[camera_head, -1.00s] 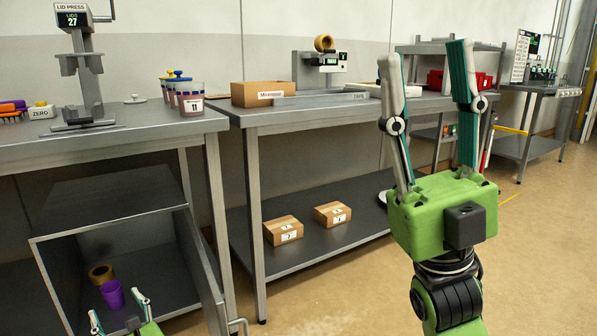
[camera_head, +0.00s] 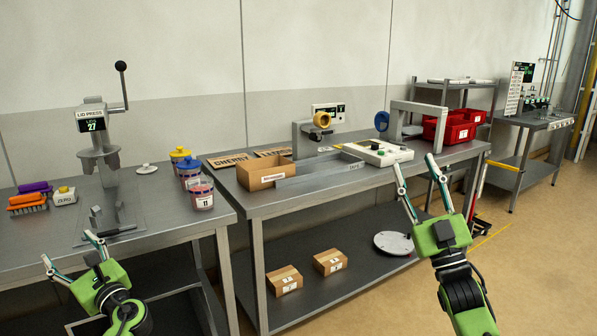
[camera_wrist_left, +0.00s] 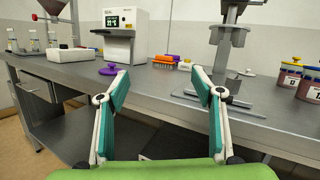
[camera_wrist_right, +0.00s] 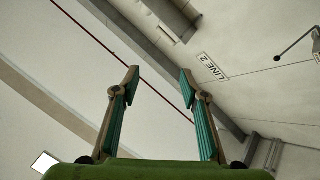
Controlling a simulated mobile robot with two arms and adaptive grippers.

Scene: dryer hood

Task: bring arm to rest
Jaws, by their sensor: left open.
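My left gripper (camera_head: 70,250) is at the lower left of the head view, in front of the left bench's front edge. It is open with nothing between its fingers; its fingers also show spread in the left wrist view (camera_wrist_left: 160,85). My right gripper (camera_head: 418,172) is raised in front of the right part of the middle bench, fingers pointing up. Its fingers stand apart and empty in the right wrist view (camera_wrist_right: 158,80), with only wall and ceiling behind them.
The left bench (camera_head: 160,215) carries a lid press (camera_head: 98,155), brushes (camera_head: 28,200) and lidded jars (camera_head: 201,193).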

